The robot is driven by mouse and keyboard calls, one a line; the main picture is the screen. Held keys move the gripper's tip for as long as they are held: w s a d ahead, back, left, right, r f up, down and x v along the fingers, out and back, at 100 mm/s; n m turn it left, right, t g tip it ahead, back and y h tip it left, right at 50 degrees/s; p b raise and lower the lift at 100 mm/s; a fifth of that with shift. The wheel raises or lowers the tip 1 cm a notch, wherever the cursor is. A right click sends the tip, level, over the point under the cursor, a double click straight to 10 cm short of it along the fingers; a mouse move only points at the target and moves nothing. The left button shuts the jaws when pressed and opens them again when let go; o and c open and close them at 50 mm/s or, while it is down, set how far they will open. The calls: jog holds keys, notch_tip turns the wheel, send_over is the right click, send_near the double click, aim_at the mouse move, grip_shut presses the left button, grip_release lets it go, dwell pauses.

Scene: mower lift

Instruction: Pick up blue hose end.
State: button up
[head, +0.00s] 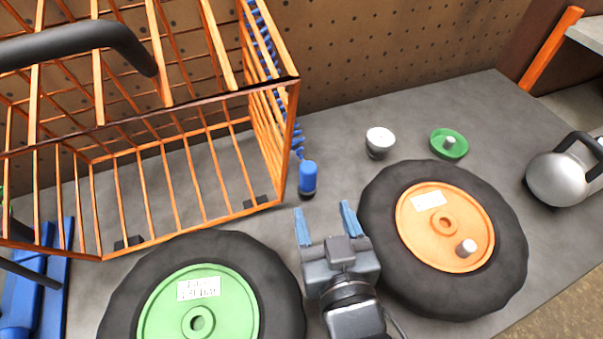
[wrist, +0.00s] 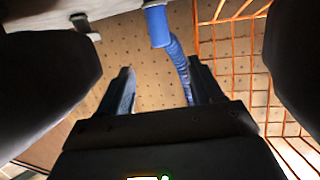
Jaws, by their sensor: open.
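The blue hose end (head: 308,178) is a short blue cylinder with a dark lower tip. It hangs beside the right side of the orange wire basket, below a coiled blue hose (head: 268,62). My gripper (head: 325,221) is open and empty, with blue fingers, a little below and right of the hose end in the head view, apart from it. In the wrist view the hose end (wrist: 157,26) shows at the top, beyond the fingers of my gripper (wrist: 158,90). Whether the hose end touches the bench is unclear.
An orange wire basket (head: 180,205) stands left. A green-hubbed wheel (head: 215,285) and an orange-hubbed wheel (head: 445,225) flank my gripper. A white-topped knob (head: 380,140), a green cap (head: 449,144) and a silver kettle-like weight (head: 560,178) stand right. Pegboard (head: 400,50) is behind.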

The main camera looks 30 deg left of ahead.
aim_at(310, 175)
jog(key=p+x, duration=0.1)
jog(key=x, duration=0.9)
jog(key=shift+w+a, duration=0.25)
jog(key=shift+w, duration=0.05)
jog(key=shift+c, duration=0.2)
grip_shut()
